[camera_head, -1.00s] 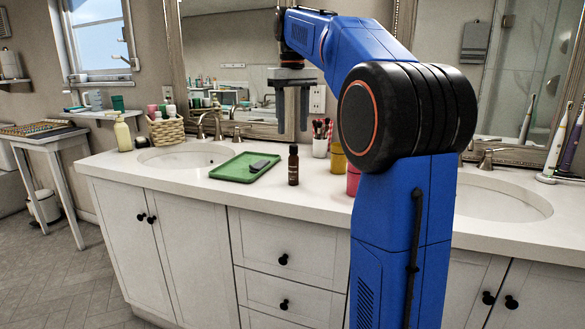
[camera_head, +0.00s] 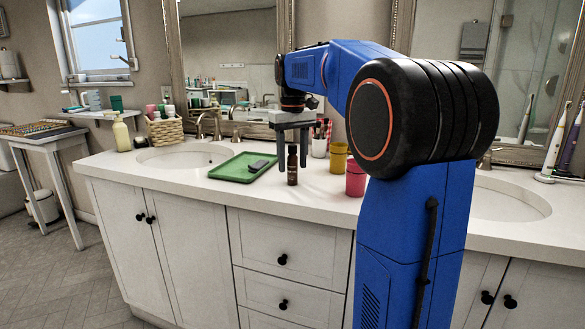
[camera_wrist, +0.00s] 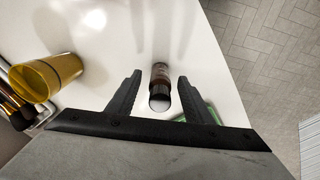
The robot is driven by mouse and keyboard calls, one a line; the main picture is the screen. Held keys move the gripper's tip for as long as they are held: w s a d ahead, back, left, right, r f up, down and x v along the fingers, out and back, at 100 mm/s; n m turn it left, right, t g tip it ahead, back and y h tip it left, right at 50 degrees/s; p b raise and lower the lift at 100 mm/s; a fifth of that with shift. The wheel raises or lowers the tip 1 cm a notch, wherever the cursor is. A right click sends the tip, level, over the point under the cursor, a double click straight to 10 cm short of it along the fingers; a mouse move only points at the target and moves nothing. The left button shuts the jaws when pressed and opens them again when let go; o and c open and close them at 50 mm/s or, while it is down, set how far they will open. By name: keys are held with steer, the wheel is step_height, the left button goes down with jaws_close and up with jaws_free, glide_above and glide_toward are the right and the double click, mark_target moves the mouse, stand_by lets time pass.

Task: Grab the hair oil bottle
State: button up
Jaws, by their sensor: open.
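The hair oil bottle (camera_head: 292,166) is a small dark brown bottle with a black cap. It stands upright on the white counter, just right of the green tray. My gripper (camera_head: 292,160) is open and points down, with its fingers on either side of the bottle in the head view. In the wrist view the bottle (camera_wrist: 160,86) shows between the two open fingers (camera_wrist: 158,90), with gaps on both sides. I cannot see any contact.
The green tray (camera_head: 226,173) holds a dark flat object (camera_head: 262,163). A yellow cup (camera_head: 338,158) and a pink cup (camera_head: 355,180) stand to the right. A brush holder (camera_head: 319,147) is behind. Sinks lie at both sides. The counter's front edge is close by.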

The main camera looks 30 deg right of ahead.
steer(key=shift+f, duration=0.1)
steer(key=shift+c, duration=0.4)
steer(key=c, duration=1.1)
